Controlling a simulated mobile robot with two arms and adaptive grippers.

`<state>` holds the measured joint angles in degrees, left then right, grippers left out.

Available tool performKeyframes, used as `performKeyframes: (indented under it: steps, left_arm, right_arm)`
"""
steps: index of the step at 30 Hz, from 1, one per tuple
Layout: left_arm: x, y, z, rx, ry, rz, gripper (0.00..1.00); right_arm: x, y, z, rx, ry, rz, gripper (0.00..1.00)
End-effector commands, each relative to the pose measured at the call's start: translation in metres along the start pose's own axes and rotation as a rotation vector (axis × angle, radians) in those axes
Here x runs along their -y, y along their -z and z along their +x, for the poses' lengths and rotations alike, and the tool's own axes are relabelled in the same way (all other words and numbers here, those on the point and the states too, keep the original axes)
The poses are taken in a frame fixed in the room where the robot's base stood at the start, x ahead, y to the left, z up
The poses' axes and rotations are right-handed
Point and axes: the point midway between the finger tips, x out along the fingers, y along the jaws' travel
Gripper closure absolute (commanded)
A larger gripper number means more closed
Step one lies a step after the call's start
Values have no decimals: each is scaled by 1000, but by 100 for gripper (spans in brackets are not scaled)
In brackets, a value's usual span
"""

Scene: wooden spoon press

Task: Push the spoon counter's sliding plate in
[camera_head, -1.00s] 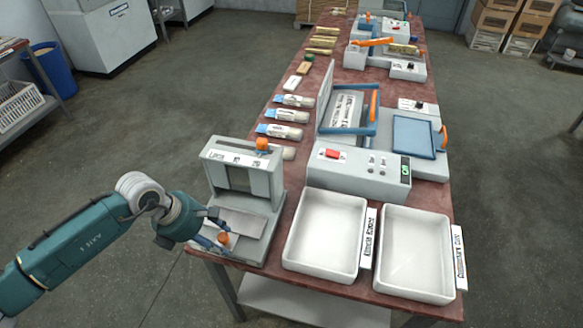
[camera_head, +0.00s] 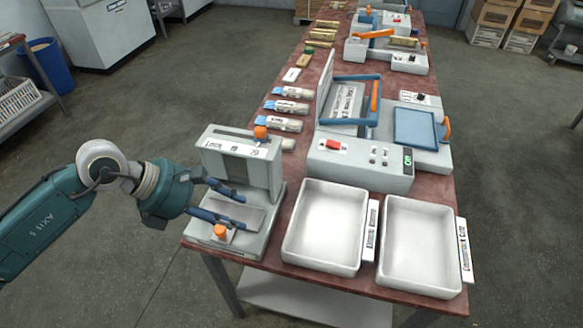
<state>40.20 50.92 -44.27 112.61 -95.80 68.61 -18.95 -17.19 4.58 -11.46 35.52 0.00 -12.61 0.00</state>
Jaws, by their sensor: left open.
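The spoon counter (camera_head: 240,160) is a grey machine at the table's front left corner, with an orange knob on its top. Its flat grey sliding plate (camera_head: 246,216) sticks out at the front, low down. An orange knob (camera_head: 220,231) stands on a small light block in front of the plate. My left gripper (camera_head: 242,209) is open and empty, with its blue fingers over the plate's left part, behind the orange knob. I cannot tell whether the fingers touch the plate. My right gripper is not in view.
Two white trays (camera_head: 288,262) (camera_head: 459,280) stand right of the counter. Behind them is a grey press (camera_head: 360,172) with a blue frame and a red switch. Several packets (camera_head: 286,107) lie along the table's left edge.

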Motion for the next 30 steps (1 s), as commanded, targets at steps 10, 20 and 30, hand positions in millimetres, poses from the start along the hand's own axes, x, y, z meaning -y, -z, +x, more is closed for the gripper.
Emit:
performKeyframes:
  steps: [10, 20, 30]
  left_arm:
    - [40, -58, 11, 234, 108, -78, 57]
    - [72, -115, 3, 477, 214, -198, 57]
    - [87, -162, -21, 702, 306, -350, 57]
  right_arm:
    - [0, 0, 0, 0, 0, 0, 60]
    - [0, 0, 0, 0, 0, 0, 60]
    - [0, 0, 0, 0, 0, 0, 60]
